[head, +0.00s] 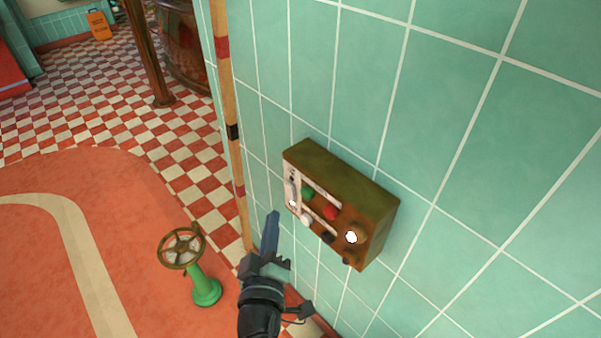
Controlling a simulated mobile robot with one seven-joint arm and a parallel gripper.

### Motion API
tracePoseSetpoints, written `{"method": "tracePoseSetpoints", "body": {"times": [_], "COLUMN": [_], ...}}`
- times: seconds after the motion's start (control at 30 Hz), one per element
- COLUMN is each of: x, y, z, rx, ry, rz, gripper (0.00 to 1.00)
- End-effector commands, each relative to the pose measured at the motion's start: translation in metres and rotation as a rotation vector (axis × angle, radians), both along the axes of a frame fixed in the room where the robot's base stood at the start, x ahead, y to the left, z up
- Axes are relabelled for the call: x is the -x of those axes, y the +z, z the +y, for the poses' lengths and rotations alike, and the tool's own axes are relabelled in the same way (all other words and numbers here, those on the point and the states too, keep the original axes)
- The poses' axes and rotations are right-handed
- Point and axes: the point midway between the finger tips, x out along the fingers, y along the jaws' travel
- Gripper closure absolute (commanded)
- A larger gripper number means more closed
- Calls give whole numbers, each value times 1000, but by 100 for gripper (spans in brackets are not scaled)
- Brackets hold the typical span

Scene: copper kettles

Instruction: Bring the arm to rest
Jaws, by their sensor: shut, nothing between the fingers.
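My gripper (272,232) reaches up from the bottom middle of the head view, in front of the tiled wall. Its fingers are together and hold nothing. A brown control box (345,200) is fixed to the wall to the right of my gripper and a little above it. The box carries a green button, a red button, a dark knob and white lit spots on its face. I see a gap between the fingertips and the box in the picture, but its depth is hard to tell.
A green pedestal with a brass handwheel (182,248) stands on the floor left of my gripper. A striped pole (228,120) runs up the wall's corner. A brown post (147,50), a copper vessel (182,45) and an orange sign (98,25) stand farther back. The checkered floor between is clear.

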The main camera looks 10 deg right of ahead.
Motion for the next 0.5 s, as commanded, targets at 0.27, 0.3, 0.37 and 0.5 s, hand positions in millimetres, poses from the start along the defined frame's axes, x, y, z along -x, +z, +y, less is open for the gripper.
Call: {"method": "tracePoseSetpoints", "body": {"times": [0.27, 0.3, 0.37, 0.5], "x": [-7, -11, -17, -27], "y": [26, 44, 79, 186], "z": [-3, -5, -8, -18], "rx": [-31, -52, -98, -243], "ry": [-7, -11, -18, -16], "rz": [-37, -63, -114, -266], "gripper": [100, 100, 100, 100]}}
